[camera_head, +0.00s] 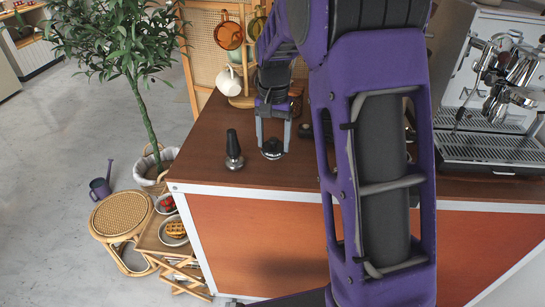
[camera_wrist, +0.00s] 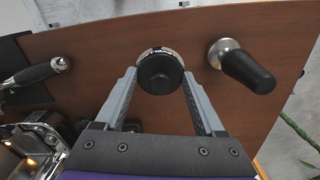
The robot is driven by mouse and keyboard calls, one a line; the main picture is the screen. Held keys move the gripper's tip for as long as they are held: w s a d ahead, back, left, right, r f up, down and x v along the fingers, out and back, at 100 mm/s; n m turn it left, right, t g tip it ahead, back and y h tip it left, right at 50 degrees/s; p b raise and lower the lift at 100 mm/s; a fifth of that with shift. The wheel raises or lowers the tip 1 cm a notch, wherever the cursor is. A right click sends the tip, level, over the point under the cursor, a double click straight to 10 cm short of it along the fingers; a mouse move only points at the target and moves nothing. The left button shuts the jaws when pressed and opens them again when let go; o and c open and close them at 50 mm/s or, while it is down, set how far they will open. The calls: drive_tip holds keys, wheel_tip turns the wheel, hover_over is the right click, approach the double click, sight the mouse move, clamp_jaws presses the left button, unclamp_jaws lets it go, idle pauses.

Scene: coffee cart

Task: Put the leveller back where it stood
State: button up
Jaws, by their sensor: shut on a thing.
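The leveller (camera_wrist: 160,73), a round black-topped disc with a thin metal rim, sits between the fingers of my gripper (camera_wrist: 159,76) in the wrist view. In the head view the leveller (camera_head: 272,149) is low at the wooden counter top, under my gripper (camera_head: 273,141), whose fingers point down on both sides of it. The gripper is shut on it. I cannot tell whether its base touches the counter.
A black-handled tamper (camera_head: 233,150) stands upright to the left of the leveller. A portafilter (camera_wrist: 35,75) lies on the other side. The counter's front edge is bare.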

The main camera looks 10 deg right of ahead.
sight(274, 145)
drive_tip(key=shift+f, duration=2.35)
drive_tip(key=shift+f+b, duration=0.1)
drive_tip(key=shift+b, duration=0.2)
drive_tip(key=o, duration=1.5)
drive_tip(key=shift+f, duration=0.1)
drive_tip(key=shift+o, duration=0.2)
wheel_tip(274, 145, up, 12)
drive_tip(key=shift+r+p, duration=0.2)
drive_tip(key=shift+p, duration=0.6)
